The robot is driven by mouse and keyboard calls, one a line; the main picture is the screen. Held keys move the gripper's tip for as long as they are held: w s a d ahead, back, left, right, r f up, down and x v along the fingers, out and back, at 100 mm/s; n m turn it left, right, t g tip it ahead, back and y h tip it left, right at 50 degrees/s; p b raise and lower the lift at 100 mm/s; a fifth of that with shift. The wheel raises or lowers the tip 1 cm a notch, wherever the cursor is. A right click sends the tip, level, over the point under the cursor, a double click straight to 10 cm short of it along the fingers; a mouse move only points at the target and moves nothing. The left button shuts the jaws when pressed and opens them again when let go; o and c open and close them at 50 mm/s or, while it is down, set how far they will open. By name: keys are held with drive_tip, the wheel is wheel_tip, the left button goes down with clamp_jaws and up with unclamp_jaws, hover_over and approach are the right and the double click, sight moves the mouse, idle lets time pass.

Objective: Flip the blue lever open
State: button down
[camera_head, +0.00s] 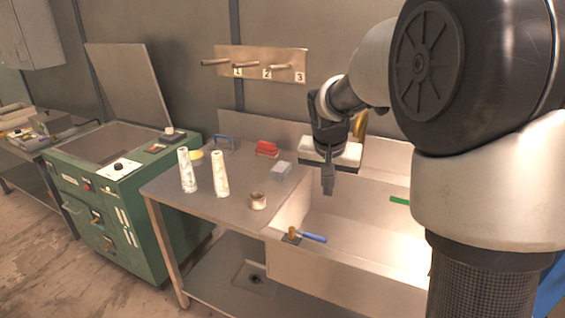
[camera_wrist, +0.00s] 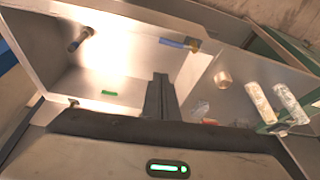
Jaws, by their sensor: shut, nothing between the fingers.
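The blue lever (camera_head: 313,238) sits on a brass valve (camera_head: 293,233) at the front left corner of the sink. Its handle points right, lying roughly along the sink's front rim. In the wrist view the blue lever (camera_wrist: 174,43) shows near the top, with its brass valve (camera_wrist: 195,46) at its right end. My gripper (camera_head: 328,191) hangs fingers down over the sink's back left part, above and behind the lever and apart from it. In the wrist view the fingers of my gripper (camera_wrist: 160,78) are together and hold nothing.
The sink (camera_head: 355,262) is deep, with a green object (camera_head: 399,200) at right. On the worktop (camera_head: 215,205) left of it stand two patterned rolls (camera_head: 188,170) (camera_head: 220,174), a tape roll (camera_head: 258,201), a clear box (camera_head: 281,171) and a red item (camera_head: 267,149). Air above the lever is clear.

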drive_tip(key=w+f+m, duration=0.1)
drive_tip(key=w+f, duration=0.6)
drive_tip(key=f, duration=0.3)
drive_tip(key=shift+w+d+f+g+b, duration=0.15)
drive_tip(key=shift+w+g+b, duration=0.15)
drive_tip(key=shift+w+g, duration=0.1)
drive_tip(key=f, duration=0.6)
drive_tip(key=f+p, duration=0.1)
drive_tip(key=f, duration=0.2)
drive_tip(key=shift+w+d+f, duration=0.2)
drive_tip(key=shift+w+f, duration=0.15)
drive_tip(key=shift+f, duration=0.05)
drive_tip(key=shift+s+a+f, duration=0.15)
drive_tip(key=shift+s+a, duration=0.15)
drive_tip(key=shift+s, duration=0.3)
